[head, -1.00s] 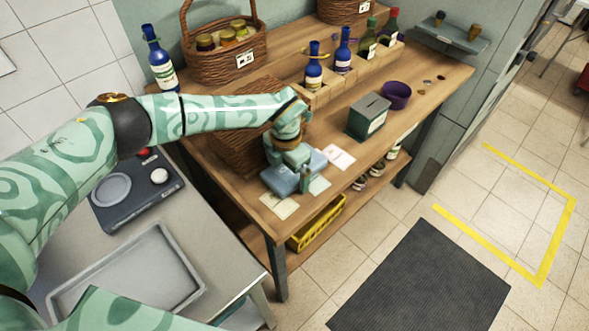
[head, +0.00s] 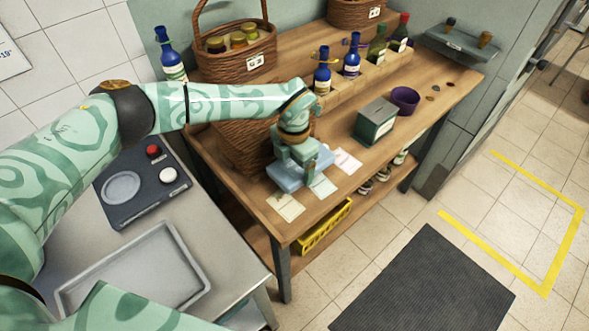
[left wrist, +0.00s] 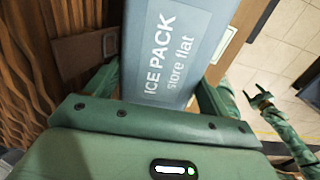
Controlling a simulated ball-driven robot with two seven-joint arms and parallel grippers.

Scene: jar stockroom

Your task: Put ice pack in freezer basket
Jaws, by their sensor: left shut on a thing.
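The ice pack (left wrist: 178,50) is a pale blue-grey flat block, lettered "ICE PACK store flat" in the left wrist view. In the head view the ice pack (head: 288,178) is over the front part of the wooden table. My left gripper (head: 300,165) is shut on it; in the left wrist view the fingers (left wrist: 165,90) flank the pack. A large wicker basket (head: 236,150) stands right behind my left forearm and is partly hidden by it. I cannot tell whether it is the freezer basket. My right gripper (left wrist: 257,97) shows small in the left wrist view, its fingers apart.
Paper cards (head: 287,206) lie at the wooden table's (head: 425,115) front edge. A grey-green box (head: 374,124), a purple bowl (head: 405,98) and bottles (head: 352,58) stand farther back. A yellow bin (head: 325,226) is on the lower shelf. A grey tray (head: 140,280) lies on the left counter.

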